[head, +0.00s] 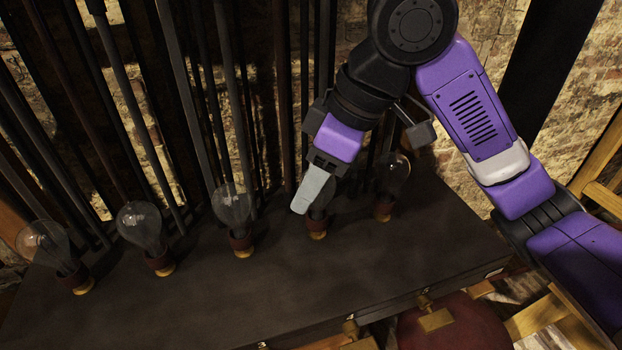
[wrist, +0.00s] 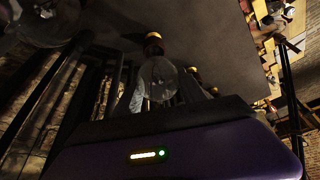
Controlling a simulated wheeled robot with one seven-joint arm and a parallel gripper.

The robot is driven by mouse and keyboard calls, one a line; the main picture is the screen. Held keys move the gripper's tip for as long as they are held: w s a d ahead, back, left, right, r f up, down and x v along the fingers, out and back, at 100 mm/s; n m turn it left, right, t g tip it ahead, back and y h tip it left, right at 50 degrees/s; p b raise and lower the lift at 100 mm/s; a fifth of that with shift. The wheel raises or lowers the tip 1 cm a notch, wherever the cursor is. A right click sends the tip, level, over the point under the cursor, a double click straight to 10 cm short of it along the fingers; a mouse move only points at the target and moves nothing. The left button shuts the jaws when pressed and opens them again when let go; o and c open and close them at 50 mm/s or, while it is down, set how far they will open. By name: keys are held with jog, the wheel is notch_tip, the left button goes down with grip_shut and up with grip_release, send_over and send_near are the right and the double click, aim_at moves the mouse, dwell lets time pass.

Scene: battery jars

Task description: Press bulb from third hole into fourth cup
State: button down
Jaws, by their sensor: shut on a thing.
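My gripper (head: 315,197) points down at the fourth bulb from the left, and its pale finger covers much of that bulb. The clear glass bulb (head: 320,206) shows beside the finger, upright above the fourth cup (head: 316,227), a dark red cup with a brass foot. In the wrist view the bulb (wrist: 158,80) is between the two fingers, with the brass foot (wrist: 153,45) beyond it. My gripper is shut on this bulb. Whether the bulb is fully seated is hidden.
Other clear bulbs stand in cups on the dark case top (head: 200,310): third (head: 232,206), second (head: 140,224), first (head: 44,243) and rightmost (head: 393,174). Dark rods (head: 190,110) rise behind the row. The front of the case top is clear.

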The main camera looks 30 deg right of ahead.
jog(key=c, duration=0.6)
grip_release()
jog(key=shift+d+r, duration=0.1)
jog(key=shift+r, duration=0.05)
jog(key=shift+d+r, duration=0.1)
jog(key=shift+r, duration=0.2)
jog(key=v, duration=0.7)
jog(key=shift+s+f, duration=0.1)
jog(key=shift+s, duration=0.1)
jog(key=shift+s, duration=0.15)
